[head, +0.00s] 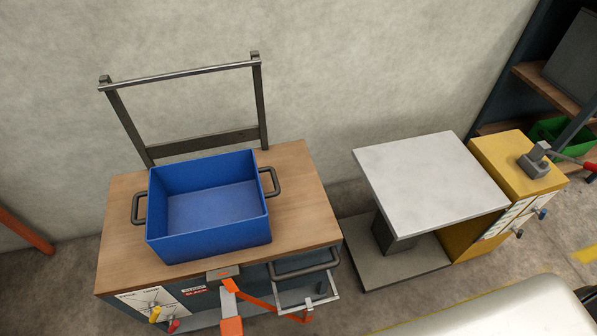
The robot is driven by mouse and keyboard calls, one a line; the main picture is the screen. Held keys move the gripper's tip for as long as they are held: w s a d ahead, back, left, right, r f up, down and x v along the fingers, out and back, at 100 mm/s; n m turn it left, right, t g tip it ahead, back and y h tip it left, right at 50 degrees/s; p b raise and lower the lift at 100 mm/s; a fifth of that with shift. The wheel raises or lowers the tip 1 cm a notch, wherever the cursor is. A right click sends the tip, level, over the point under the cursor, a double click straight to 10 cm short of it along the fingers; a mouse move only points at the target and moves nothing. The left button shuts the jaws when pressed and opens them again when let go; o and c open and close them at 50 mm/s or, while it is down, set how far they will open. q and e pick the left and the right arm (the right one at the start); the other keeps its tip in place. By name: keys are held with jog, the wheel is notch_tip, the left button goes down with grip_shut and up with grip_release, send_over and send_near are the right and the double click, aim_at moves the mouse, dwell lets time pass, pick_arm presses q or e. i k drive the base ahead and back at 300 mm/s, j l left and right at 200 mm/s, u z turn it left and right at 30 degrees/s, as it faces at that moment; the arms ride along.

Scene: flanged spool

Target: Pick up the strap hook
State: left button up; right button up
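An orange strap-like piece (258,299) hangs at the front of the wooden-topped bench (300,205), below a small grey plate (222,273) at the bench edge. One orange part drops straight down and is cut off by the bottom edge of the picture. Another part runs down to the right, toward a small metal frame (306,300). It may be the strap hook; I cannot tell where its hook end is. Neither of my grippers is in view.
A blue open bin (208,244) with dark side handles stands empty on the bench, before a dark upright frame with a metal bar (185,74). To the right are a grey-topped stand (430,180) and a yellow cabinet (505,165) with a clamp-like tool (535,163).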

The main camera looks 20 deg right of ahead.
aim_at(308, 315)
jog(key=k+l, duration=0.6)
jog(key=k, duration=0.25)
